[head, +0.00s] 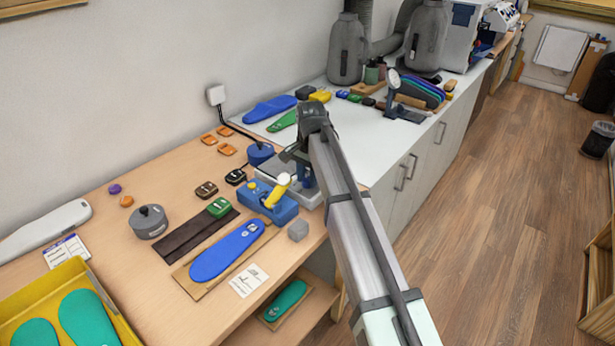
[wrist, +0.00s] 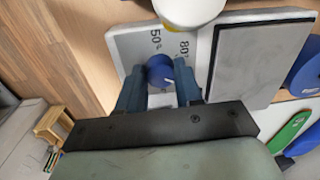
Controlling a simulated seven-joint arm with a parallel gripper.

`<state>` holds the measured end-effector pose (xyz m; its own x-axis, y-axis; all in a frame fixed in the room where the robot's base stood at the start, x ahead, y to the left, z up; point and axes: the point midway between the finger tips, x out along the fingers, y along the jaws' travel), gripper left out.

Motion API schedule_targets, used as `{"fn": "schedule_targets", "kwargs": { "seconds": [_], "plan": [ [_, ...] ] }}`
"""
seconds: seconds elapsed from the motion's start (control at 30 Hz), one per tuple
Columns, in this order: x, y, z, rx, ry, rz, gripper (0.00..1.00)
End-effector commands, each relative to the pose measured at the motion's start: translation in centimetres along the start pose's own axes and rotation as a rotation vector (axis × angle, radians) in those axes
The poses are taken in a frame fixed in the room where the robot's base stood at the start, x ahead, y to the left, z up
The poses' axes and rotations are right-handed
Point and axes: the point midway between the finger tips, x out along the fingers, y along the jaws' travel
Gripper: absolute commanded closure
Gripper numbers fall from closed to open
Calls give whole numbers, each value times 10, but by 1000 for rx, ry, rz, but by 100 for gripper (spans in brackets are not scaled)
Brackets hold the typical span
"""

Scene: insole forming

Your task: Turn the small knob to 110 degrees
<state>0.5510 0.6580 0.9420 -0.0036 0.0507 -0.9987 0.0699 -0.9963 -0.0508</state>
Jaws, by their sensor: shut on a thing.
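The small knob (wrist: 159,69) is blue and round, with a small white mark on its lower right side in the wrist view. It sits on a white panel (wrist: 128,47) printed with "50" on its left and "80°" on its right. My gripper (wrist: 160,84) has one blue finger on each side of the knob and is shut on it. In the head view my gripper (head: 304,174) is at the front corner of the white device (head: 312,197), and the knob is hidden behind the gripper and arm.
A grey plate (wrist: 262,62) lies right of the panel in the wrist view. A blue block with a yellow, white-tipped lever (head: 278,188) stands close by in the head view.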

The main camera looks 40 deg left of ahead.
Motion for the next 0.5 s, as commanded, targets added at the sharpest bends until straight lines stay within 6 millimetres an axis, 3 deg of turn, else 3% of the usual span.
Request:
{"fn": "schedule_targets", "kwargs": {
  "seconds": [0.4,0.43,0.5],
  "plan": [
    [0,0,0,5,1,-1,96],
    [0,0,0,5,1,-1,62],
    [0,0,0,5,1,-1,56]
  ]
}}
